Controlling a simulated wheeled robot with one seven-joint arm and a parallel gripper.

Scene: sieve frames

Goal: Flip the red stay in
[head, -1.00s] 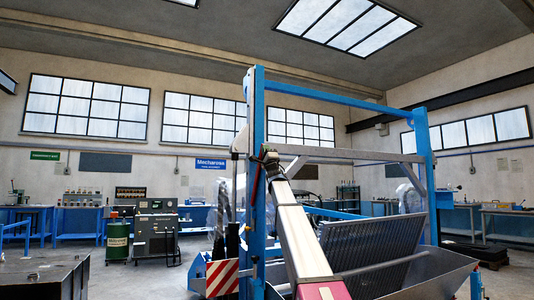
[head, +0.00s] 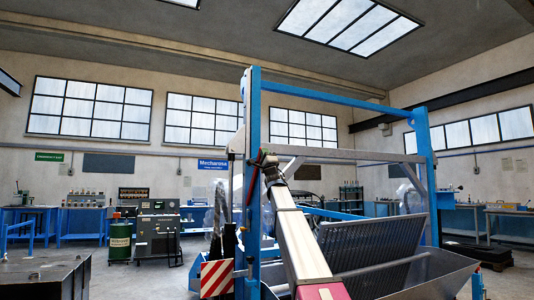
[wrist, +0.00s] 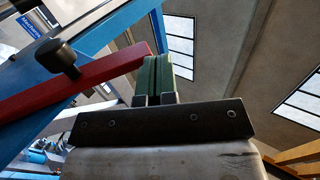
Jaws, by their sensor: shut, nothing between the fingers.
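The red stay (wrist: 95,82) is a flat red bar running across the left of the wrist view, with a black knob (wrist: 60,58) on it. Its right end lies next to the green fingertips of my gripper (wrist: 158,78); I cannot tell whether they touch. My gripper is shut and empty, its two fingers side by side. In the head view my gripper (head: 266,160) is small, at the far end of my arm by the blue left upright (head: 253,120).
A blue frame with a top beam (head: 340,98) and a grey cross rail (head: 350,153) stands ahead. A slanted grey sieve (head: 365,245) and metal trough (head: 430,275) lie right of my arm. A red-white striped panel (head: 217,278) stands low at left.

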